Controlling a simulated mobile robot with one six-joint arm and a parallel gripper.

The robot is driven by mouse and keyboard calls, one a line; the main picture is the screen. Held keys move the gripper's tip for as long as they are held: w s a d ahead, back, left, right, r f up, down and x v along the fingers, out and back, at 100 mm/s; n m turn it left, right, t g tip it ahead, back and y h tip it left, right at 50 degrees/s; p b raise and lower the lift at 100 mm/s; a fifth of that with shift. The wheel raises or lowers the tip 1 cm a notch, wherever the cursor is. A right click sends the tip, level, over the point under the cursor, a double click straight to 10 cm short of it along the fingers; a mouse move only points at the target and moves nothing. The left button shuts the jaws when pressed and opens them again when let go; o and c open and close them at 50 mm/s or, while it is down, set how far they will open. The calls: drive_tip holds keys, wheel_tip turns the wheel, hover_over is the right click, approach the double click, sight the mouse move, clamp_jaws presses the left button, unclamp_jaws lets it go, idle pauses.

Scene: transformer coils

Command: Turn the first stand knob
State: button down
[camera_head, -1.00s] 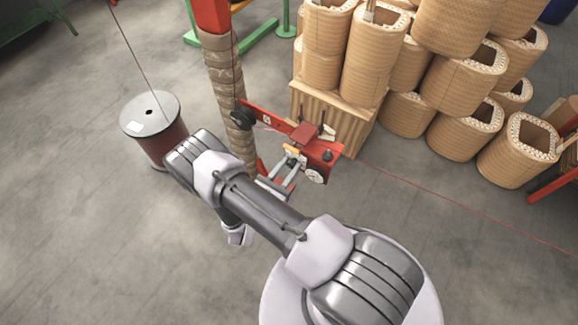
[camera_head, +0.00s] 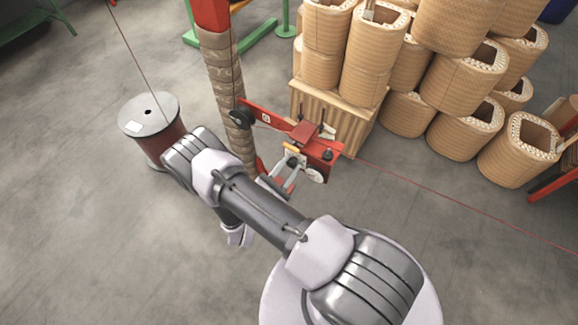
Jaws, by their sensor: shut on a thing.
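The red stand (camera_head: 318,152) carries a red block on top, a dark knob at its right end and a pale round dial (camera_head: 314,176) on its near face. A small orange-yellow knob (camera_head: 292,148) sits at its left side. My gripper (camera_head: 291,158) reaches up to the stand from the lower left, with its fingertips at the orange-yellow knob. The fingers are shut on this knob. My arm hides the base of the stand and part of the floor.
A wrapped post (camera_head: 222,80) stands left of the stand, and a wire spool (camera_head: 150,118) is further left. Stacked tan coils (camera_head: 455,75) and a wooden crate (camera_head: 345,125) are behind. A thin red wire (camera_head: 440,187) runs right from the stand. Open floor lies at the right front.

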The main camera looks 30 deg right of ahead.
drive_tip(key=m+b, duration=0.1)
drive_tip(key=m, duration=0.6)
drive_tip(key=shift+s+f, duration=0.1)
drive_tip(key=m, duration=0.4)
drive_tip(key=shift+f, duration=0.1)
drive_tip(key=m, duration=0.3)
drive_tip(key=shift+m+b, duration=0.3)
drive_tip(key=m, duration=0.4)
drive_tip(key=shift+f+m, duration=0.1)
drive_tip(key=shift+m, duration=0.2)
drive_tip(key=shift+m+b, duration=0.4)
drive_tip(key=shift+m, duration=1.9)
drive_tip(key=c, duration=1.1)
unclamp_jaws()
